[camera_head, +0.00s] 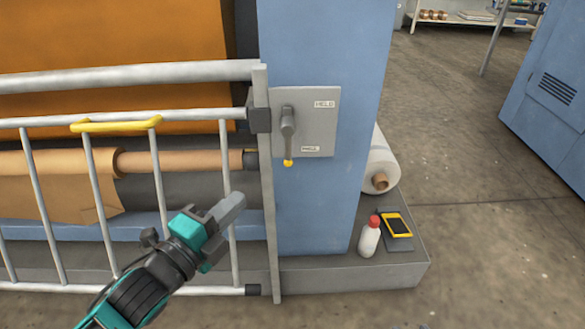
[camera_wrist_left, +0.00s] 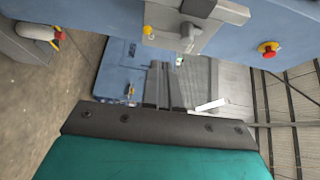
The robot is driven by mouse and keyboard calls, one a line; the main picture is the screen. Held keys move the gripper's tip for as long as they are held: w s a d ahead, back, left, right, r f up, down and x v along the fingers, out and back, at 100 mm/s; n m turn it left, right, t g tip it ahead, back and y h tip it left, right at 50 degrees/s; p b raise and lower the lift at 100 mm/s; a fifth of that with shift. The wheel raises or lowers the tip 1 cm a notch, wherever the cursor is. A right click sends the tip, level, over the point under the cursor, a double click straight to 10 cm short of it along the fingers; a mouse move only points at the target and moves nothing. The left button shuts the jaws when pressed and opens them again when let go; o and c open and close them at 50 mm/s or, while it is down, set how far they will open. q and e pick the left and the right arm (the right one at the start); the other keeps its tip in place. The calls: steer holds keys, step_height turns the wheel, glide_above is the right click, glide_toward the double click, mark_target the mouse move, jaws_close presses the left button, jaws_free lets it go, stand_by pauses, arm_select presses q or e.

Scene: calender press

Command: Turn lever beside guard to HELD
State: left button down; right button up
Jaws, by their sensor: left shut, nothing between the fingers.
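The lever (camera_head: 287,125) is a grey handle on a light grey plate (camera_head: 318,130) fixed to the blue machine column. It hangs down, with its yellow tip (camera_head: 288,162) at the plate's lower edge. A label that seems to read HELD is at the plate's upper right; a lower label is too small to read surely. The guard (camera_head: 155,115) is a grey rail gate left of the lever. My left gripper (camera_head: 234,203) is shut and empty, in front of the guard, below and left of the lever. The plate (camera_wrist_left: 178,37) also shows in the left wrist view.
The guard has a yellow handle (camera_head: 115,126). A white roll (camera_head: 380,165) is behind the column. A red button (camera_wrist_left: 268,48) shows in the wrist view.

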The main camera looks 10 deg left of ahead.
arm_select(q)
steer(key=shift+w+r, duration=0.1)
steer(key=shift+r, duration=0.05)
steer(key=b, duration=0.2)
glide_toward(287, 153)
steer(key=x, duration=0.5)
steer(key=shift+w, duration=0.1)
steer(key=shift+w+d+b, duration=0.25)
steer(key=shift+w+b, duration=0.05)
steer(key=shift+w, duration=0.45)
